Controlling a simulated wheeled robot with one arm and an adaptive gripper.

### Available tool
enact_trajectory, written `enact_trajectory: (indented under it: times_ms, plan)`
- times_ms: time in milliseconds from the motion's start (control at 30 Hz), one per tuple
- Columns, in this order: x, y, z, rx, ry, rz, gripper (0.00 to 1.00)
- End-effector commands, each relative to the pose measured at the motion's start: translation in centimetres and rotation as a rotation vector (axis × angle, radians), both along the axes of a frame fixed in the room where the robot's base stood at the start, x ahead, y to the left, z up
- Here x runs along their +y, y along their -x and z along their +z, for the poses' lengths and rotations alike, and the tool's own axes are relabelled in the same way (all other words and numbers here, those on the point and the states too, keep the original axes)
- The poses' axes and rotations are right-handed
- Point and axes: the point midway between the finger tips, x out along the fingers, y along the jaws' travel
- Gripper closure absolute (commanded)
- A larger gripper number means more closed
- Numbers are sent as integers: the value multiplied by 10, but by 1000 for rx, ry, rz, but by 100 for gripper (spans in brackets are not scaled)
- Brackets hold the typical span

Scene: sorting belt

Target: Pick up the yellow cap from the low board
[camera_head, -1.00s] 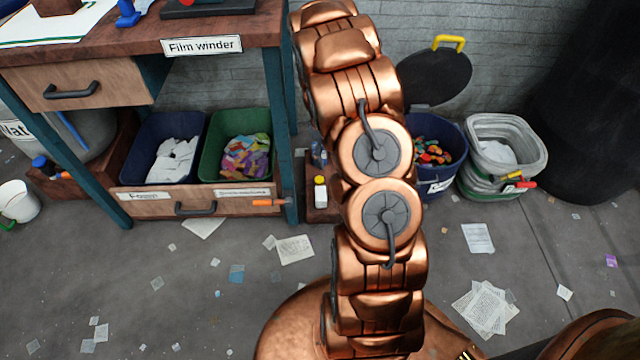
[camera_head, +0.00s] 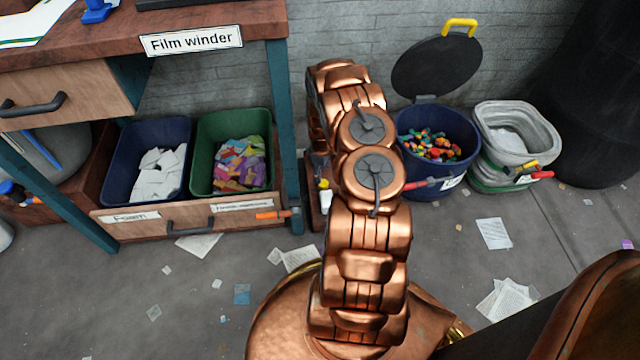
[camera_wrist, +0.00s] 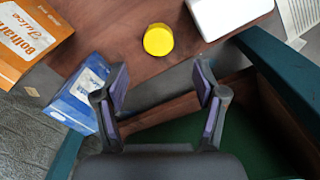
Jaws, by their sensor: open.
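The yellow cap (camera_wrist: 158,39) is a round disc on the brown low board (camera_wrist: 125,40) in the wrist view, beyond my fingertips and roughly centred between them. My gripper (camera_wrist: 160,76) is open and empty, and the cap is apart from both fingers. In the head view a small yellow patch (camera_head: 324,184) shows beside my arm, above a white item. My arm hides most of the low board (camera_head: 313,212) and my gripper there.
A blue box (camera_wrist: 82,98) stands close to the left finger, and an orange box (camera_wrist: 30,40) lies farther left. A white object (camera_wrist: 228,14) is right of the cap. A teal post (camera_wrist: 285,75) borders the right side. A blue bin (camera_head: 436,160) stands right of my arm.

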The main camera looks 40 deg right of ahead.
Motion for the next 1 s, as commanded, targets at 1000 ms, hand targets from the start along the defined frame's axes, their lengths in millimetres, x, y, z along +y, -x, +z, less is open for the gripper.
enact_trajectory:
  times_ms: [1000]
  plan:
    - [-2,2,-67,0,0,-4,41]
